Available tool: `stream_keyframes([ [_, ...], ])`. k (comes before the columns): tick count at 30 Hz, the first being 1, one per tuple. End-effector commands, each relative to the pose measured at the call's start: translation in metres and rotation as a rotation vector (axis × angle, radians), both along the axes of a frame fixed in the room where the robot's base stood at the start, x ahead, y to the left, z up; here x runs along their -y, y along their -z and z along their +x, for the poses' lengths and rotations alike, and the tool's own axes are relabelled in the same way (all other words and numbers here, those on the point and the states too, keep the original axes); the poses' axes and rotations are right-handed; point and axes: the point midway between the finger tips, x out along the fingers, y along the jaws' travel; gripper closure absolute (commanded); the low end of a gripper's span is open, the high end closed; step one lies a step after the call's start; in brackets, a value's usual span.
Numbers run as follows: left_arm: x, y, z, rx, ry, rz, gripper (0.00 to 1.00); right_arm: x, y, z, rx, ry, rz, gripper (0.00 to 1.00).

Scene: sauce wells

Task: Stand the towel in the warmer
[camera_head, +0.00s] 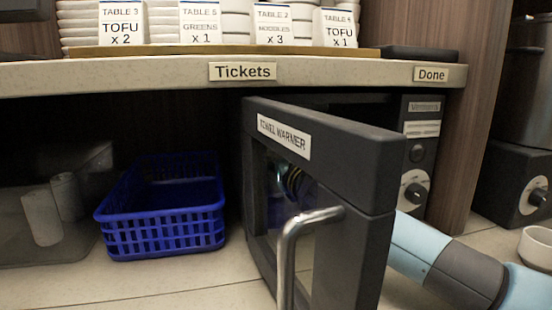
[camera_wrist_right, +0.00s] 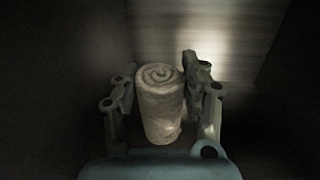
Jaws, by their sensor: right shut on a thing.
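The towel warmer (camera_head: 417,150) stands under the shelf with its dark, windowed door (camera_head: 350,185) swung open toward me. My right arm reaches in behind the door. The right gripper (camera_wrist_right: 160,92) is in the right wrist view, its fingers on both sides of a rolled white towel (camera_wrist_right: 160,118) and shut on it. The roll's spiral end faces up in that picture. Dark walls surround it, and a pale lit surface lies beyond. I cannot tell whether the towel touches the warmer's floor. The door hides the towel in the head view. My left gripper is out of view.
A blue basket (camera_head: 160,235) stands left of the warmer. The door's metal handle (camera_head: 288,250) juts toward me. A white bowl (camera_head: 537,248) is at right.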

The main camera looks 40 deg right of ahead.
Motion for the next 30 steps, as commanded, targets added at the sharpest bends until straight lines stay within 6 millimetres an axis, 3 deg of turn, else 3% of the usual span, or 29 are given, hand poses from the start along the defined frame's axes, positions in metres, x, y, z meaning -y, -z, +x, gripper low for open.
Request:
stream_keyframes([
  [5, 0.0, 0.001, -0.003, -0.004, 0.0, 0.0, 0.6, 0.0, 0.003, 0.0, 0.0, 0.0, 0.0, 0.93],
  [6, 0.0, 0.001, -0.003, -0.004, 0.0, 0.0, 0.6, 0.0, 0.003, 0.0, 0.0, 0.0, 0.0, 0.53],
  [11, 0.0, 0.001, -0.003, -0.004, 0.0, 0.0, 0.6, 0.0, 0.003, 0.0, 0.0, 0.0, 0.0, 0.33],
  [21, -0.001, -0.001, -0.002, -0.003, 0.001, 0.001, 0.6, 0.0, -0.001, -0.001, 0.0, 0.0, 0.0, 0.33],
  [26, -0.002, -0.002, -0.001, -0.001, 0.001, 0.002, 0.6, -0.011, 0.001, -0.026, -0.003, -0.002, -0.001, 0.33],
  [30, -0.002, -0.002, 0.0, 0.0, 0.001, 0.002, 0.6, -0.023, 0.001, -0.056, -0.004, -0.001, 0.002, 0.33],
])
